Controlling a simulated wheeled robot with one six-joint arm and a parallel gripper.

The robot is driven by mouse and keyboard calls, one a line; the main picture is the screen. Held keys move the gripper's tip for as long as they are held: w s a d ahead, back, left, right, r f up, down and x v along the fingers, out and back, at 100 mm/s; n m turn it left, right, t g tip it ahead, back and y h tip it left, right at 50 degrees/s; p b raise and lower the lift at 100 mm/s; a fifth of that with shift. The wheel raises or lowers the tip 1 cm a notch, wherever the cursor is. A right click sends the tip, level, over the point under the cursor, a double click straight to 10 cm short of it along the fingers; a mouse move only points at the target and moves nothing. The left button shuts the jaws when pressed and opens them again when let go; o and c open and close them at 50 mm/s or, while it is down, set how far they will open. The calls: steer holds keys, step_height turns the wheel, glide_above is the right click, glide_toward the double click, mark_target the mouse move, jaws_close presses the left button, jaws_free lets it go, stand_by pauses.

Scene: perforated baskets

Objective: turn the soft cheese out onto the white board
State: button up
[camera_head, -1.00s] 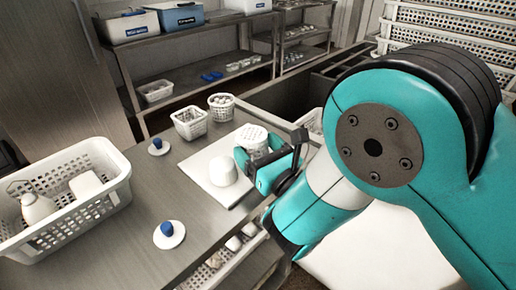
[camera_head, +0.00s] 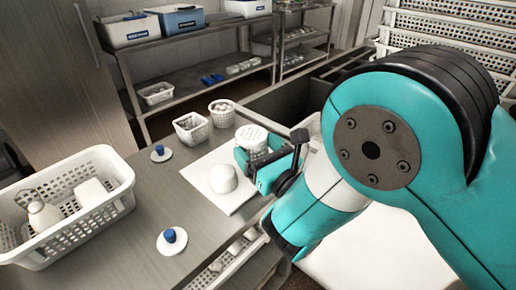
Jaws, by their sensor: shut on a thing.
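The soft cheese (camera_head: 223,179) is a smooth white rounded lump resting on the white board (camera_head: 238,203). The board lies flat on the steel table. My gripper (camera_head: 258,160) is just right of the cheese, over the board's right side. It is shut on a white perforated basket mould (camera_head: 252,136), whose dotted face points up. The mould looks tipped over and apart from the cheese, though their edges are close in this view. The fingertips are partly hidden by the mould and the gripper's body.
Two small white baskets (camera_head: 191,129) (camera_head: 222,112) stand behind the board. A large white basket (camera_head: 118,206) with a bottle (camera_head: 43,214) is at left. Blue knobs on white discs (camera_head: 171,241) (camera_head: 161,153) sit on the table (camera_head: 120,250). A dark sink-like recess (camera_head: 290,103) lies behind my gripper.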

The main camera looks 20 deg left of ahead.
mark_target(258, 139)
steer(key=shift+r, duration=0.1)
stand_by(0.4)
steer(key=shift+r+p, duration=1.45)
steer(key=shift+f, duration=0.1)
